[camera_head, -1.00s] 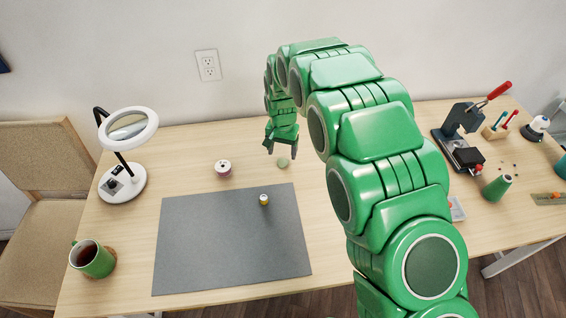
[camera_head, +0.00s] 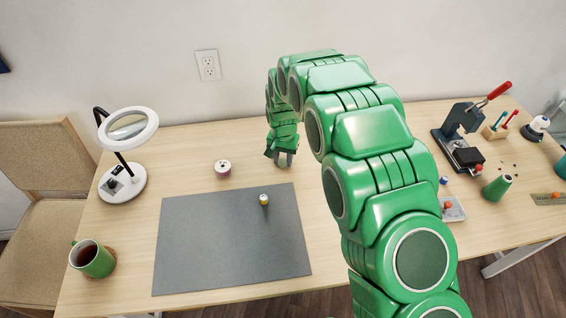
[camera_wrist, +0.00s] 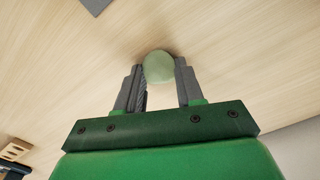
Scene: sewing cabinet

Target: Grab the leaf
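No thing with a clear leaf shape shows. A pale green, rounded thing (camera_wrist: 159,67) sits between my fingertips in the wrist view; it may be the leaf. My gripper (camera_wrist: 160,78) has one finger against each side of it and looks shut on it, at or just above the tabletop. In the head view, my gripper (camera_head: 285,162) points down at the table behind the grey mat, and its fingers hide the pale green thing.
A magnifier lamp (camera_head: 125,185) and green mug (camera_head: 92,259) are farther left. A lever press (camera_head: 462,140) stands at right.

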